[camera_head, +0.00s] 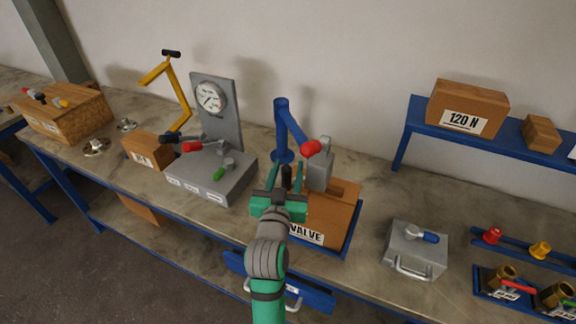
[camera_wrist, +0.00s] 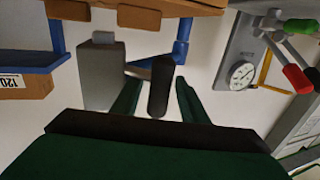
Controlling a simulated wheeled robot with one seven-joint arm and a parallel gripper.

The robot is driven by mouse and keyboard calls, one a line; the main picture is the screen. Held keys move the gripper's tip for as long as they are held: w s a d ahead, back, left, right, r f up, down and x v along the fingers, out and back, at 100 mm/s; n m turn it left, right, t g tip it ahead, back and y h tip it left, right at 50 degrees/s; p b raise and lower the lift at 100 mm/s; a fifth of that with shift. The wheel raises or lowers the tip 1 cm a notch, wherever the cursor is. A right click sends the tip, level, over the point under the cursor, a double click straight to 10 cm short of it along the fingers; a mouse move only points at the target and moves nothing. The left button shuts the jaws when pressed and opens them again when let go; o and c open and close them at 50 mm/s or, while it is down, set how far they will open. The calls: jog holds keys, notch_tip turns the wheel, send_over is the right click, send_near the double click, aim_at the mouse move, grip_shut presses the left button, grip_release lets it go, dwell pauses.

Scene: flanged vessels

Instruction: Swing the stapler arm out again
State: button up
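The stapler arm (camera_head: 293,126) is a blue swing arm on a blue post (camera_head: 281,145) at the bench's middle. It bears a grey stapler head (camera_head: 320,172) with a red knob (camera_head: 311,148), over the far part of the carton marked VALVE (camera_head: 306,233). A dark upright grip (camera_head: 286,176) stands beside the head. My gripper (camera_head: 285,178) is open, its two green fingers on either side of this grip. The wrist view also shows the dark grip (camera_wrist: 158,88) between the spread fingers, with gaps visible, and the grey head (camera_wrist: 101,72) beside it.
Left of the post stands a grey gauge panel (camera_head: 216,105) with red and green levers on its base. A yellow jointed arm (camera_head: 166,80) is behind it. A grey case (camera_head: 416,250) lies right of the carton. A blue shelf (camera_head: 408,140) is at right.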

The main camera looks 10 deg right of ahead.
jog(key=shift+x, duration=0.8)
grip_shut()
jog(key=shift+d, duration=0.1)
